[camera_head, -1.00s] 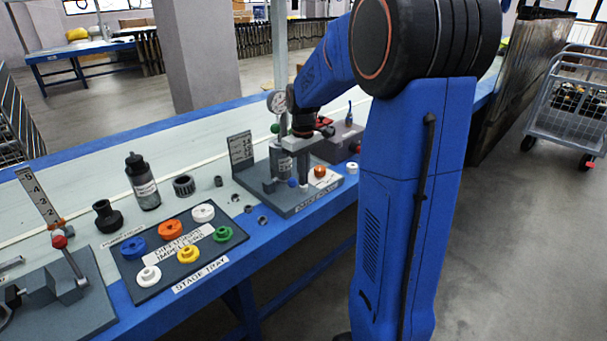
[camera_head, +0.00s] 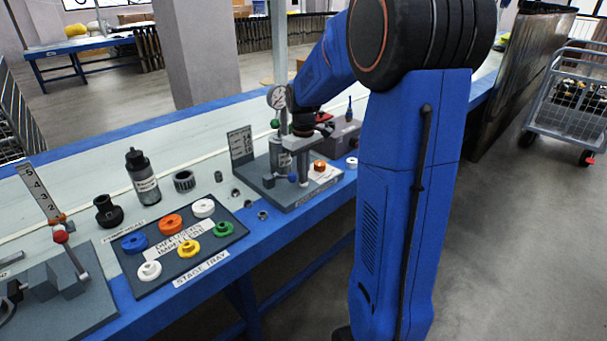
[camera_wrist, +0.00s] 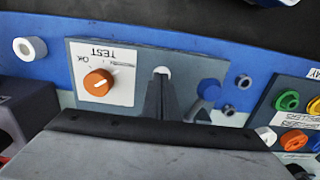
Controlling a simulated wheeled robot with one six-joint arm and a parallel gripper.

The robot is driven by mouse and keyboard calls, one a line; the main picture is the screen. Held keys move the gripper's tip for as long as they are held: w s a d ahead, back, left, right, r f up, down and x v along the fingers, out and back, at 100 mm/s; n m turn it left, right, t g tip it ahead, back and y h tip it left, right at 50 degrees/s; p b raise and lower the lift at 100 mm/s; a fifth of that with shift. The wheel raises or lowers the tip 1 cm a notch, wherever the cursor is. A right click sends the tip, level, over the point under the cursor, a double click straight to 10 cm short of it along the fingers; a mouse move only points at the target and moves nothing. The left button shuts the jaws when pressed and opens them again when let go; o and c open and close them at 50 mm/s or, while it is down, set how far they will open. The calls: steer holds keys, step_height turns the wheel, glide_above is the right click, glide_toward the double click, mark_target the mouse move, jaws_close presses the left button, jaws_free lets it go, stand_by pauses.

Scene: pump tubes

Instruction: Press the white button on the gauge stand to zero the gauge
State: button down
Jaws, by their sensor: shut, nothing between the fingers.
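The grey gauge stand (camera_head: 283,200) sits on the blue-edged bench, with a round dial gauge (camera_head: 277,97) on its post. My gripper (camera_head: 303,184) is shut and empty and points down over the front of the stand. In the wrist view the stand's plate (camera_wrist: 195,62) shows with the white button (camera_wrist: 161,71) right at the tips of my gripper (camera_wrist: 160,78). The button is partly covered by the fingertips. I cannot tell whether they touch it. In the head view the button is hidden.
An orange knob (camera_wrist: 98,83) on a TEST panel sits beside the fingers; a blue knob (camera_wrist: 210,88) is on the other side. A white ring (camera_wrist: 30,48) lies on the bench. A tray of coloured impellers (camera_head: 160,287) is left of the stand.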

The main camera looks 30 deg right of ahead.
steer(key=shift+s+f, duration=0.15)
steer(key=shift+f, duration=0.25)
step_height(320, 180, up, 15)
steer(key=shift+w, duration=0.2)
steer(key=shift+f, duration=0.1)
stand_by(1.3)
steer(key=s+a+m+t, duration=0.1)
steer(key=s+a, duration=0.4)
steer(key=s, duration=0.2)
steer(key=s+a+t, duration=0.1)
steer(key=s+a, duration=0.4)
steer(key=s, duration=0.3)
steer(key=s+a+f+t, duration=0.1)
steer(key=s+f, duration=0.1)
steer(key=s, duration=0.2)
steer(key=s+a+f+t, duration=0.1)
steer(key=s+a+f, duration=0.1)
steer(key=s, duration=0.3)
steer(key=s+a+f+m, duration=0.1)
steer(key=s+f, duration=0.2)
steer(key=s, duration=0.2)
steer(key=shift+a+f+t, duration=0.25)
steer(key=shift+a+t, duration=0.15)
stand_by(0.3)
